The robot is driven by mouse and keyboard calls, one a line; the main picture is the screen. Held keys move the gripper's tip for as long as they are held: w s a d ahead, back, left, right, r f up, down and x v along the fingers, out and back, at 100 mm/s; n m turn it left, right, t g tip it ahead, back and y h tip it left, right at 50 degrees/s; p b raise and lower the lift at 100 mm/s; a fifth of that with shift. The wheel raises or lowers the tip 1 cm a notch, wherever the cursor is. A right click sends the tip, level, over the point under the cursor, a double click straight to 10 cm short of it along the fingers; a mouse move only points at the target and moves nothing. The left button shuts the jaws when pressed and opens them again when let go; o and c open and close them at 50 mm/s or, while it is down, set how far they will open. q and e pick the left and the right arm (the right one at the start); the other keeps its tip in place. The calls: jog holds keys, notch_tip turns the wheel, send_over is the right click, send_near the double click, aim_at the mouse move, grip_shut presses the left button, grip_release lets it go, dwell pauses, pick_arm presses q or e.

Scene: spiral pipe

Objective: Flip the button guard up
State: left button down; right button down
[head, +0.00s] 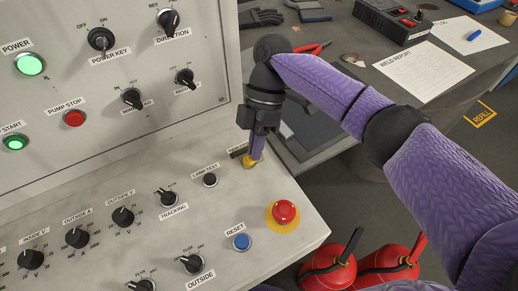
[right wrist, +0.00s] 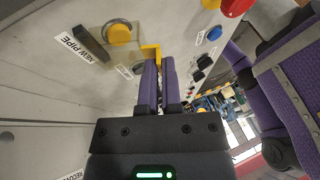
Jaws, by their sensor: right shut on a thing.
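The button guard (right wrist: 151,50) shows in the right wrist view as a yellow-edged, see-through cover by a round yellow button (right wrist: 118,33). A dark bar (right wrist: 91,43) lies on its far side, beside the NEW PIPE label. My right gripper (right wrist: 159,66) is shut on the guard's yellow edge, its two purple fingers close together. In the head view my right gripper (head: 254,152) points down at the console's back right edge, with a bit of yellow at its tips. The arm hides most of the guard there. My left gripper is not in view.
The console (head: 205,225) has a lamp test button (head: 210,180), a blue reset button (head: 242,242) and a red emergency button (head: 284,212) near the gripper. Several knobs lie left. A grey workbench (head: 345,60) with papers and tools stands behind my arm. Red canisters (head: 330,268) stand at the right.

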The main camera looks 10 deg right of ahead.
jog(key=shift+w+a+r+g+b, duration=0.1)
jog(key=shift+w+g+b, duration=0.2)
jog(key=shift+g, duration=0.2)
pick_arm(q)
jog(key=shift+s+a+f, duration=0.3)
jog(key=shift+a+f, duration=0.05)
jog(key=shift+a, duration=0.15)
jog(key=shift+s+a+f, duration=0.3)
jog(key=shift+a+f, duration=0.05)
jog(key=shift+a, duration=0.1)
pick_arm(e)
jog(key=shift+w+a+r+m+g+h, duration=0.15)
jog(key=shift+w+r+m+g+h, duration=0.2)
jog(key=shift+g, duration=0.25)
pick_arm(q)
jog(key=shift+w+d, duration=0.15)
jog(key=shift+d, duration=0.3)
pick_arm(e)
jog(key=shift+w, duration=0.1)
